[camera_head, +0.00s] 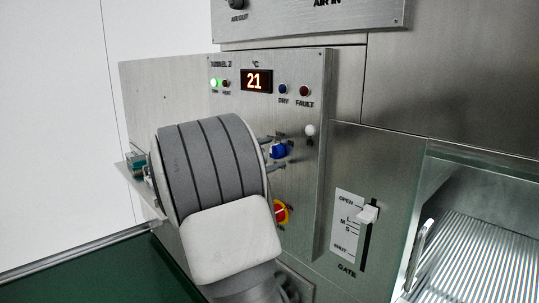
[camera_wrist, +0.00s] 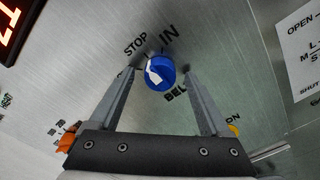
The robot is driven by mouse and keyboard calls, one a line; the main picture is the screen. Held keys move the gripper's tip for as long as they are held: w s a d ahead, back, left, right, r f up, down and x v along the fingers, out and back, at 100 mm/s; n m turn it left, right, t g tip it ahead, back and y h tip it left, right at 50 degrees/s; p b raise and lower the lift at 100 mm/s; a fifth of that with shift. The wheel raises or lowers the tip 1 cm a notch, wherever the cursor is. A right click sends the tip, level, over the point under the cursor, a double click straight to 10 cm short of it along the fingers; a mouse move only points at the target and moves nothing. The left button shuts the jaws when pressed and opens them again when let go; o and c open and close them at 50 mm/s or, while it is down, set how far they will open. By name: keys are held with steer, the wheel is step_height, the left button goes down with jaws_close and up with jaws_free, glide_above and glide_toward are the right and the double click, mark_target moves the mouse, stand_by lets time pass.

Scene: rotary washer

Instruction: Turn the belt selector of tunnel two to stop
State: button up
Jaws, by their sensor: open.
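The belt selector is a round blue knob (camera_wrist: 161,72) with a white pointer mark on its left side in the wrist view. The words STOP and IN are printed above it, and a partly hidden BELT label below. The pointer lies on the side toward STOP; its exact setting is hard to tell. The knob also shows in the head view (camera_head: 279,151), on the tunnel 2 panel (camera_head: 235,115). My gripper (camera_wrist: 160,74) is open, with one finger on each side of the knob. Whether the fingers touch it is not clear.
A red and yellow knob (camera_head: 282,212) sits below the selector. A white button (camera_head: 310,130) is to its upper right, and a red display (camera_head: 256,81) reads 21 above. The gate slider (camera_head: 368,214) and an open ribbed conveyor (camera_head: 480,255) lie to the right.

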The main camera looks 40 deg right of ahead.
steer(key=s+a, duration=0.1)
steer(key=a, duration=1.6)
steer(key=shift+s+a, duration=0.15)
steer(key=shift+a, duration=0.05)
